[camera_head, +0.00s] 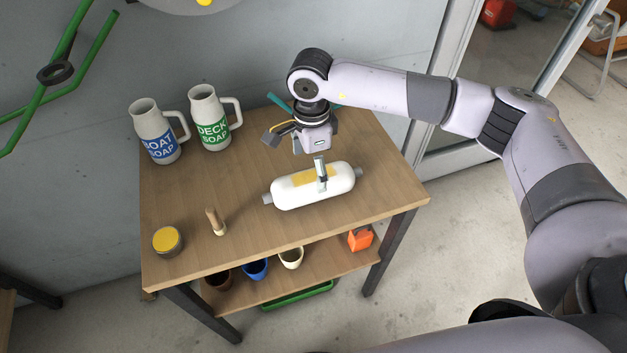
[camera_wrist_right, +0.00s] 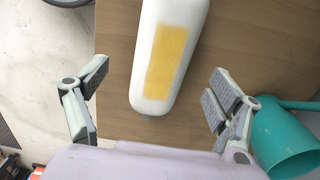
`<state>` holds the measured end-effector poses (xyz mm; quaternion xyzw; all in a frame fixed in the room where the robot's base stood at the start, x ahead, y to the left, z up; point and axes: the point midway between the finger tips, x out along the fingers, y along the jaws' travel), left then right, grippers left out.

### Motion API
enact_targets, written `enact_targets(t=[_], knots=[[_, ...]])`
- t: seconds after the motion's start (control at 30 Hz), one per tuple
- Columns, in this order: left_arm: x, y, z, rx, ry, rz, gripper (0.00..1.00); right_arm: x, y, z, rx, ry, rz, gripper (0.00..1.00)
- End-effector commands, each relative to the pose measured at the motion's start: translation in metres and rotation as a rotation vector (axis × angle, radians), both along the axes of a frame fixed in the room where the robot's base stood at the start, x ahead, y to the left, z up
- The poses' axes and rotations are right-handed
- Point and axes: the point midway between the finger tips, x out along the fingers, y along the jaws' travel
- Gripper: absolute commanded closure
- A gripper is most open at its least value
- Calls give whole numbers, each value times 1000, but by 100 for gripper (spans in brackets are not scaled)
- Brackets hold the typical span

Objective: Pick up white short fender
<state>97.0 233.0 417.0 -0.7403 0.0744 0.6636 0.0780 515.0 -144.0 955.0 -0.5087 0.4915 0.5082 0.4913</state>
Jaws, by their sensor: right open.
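The white short fender (camera_head: 300,196) lies on its side on the wooden table, right of the middle. It has grey ends and a yellow label. My right gripper (camera_head: 299,163) is over the fender in the head view, with one finger in front of part of it. In the right wrist view, my right gripper (camera_wrist_right: 158,82) is open and empty. The fender (camera_wrist_right: 150,90) shows between its two spread fingers there, with one end toward the palm. I cannot tell whether a finger touches it. My left gripper is not in view.
The table (camera_head: 255,150) also holds a boat soap jug (camera_head: 155,125), a deck soap jug (camera_head: 207,115), a yellow-topped tin (camera_head: 167,240) and a wooden-handled brush (camera_head: 215,222). A teal can (camera_wrist_right: 285,140) stands near the gripper. Several cups sit on the lower shelf (camera_head: 325,268).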

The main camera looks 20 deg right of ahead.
Motion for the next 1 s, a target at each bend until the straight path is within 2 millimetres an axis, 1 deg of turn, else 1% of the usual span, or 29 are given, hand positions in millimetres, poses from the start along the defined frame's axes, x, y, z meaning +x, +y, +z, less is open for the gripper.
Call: enact_targets(t=[0.03, 0.13, 0.27, 0.3, 0.4, 0.5, 0.7, 1.0], knots=[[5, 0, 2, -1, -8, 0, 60, 0, 0, -2, 0, 0, 0, 14], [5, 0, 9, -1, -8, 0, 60, 0, -2, -10, 0, 4, -1, 14], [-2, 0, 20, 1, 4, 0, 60, 3, -5, -28, 0, 5, -2, 14], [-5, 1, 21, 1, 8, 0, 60, 3, -6, -36, -1, 4, -1, 14], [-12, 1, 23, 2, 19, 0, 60, 4, -5, -48, 0, 3, 0, 14], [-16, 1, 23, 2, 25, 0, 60, 4, -5, -53, 1, 0, 1, 14], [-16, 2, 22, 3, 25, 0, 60, 4, -5, -54, 1, 0, 1, 14], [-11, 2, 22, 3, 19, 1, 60, 4, -5, -54, 1, 0, 0, 34]])
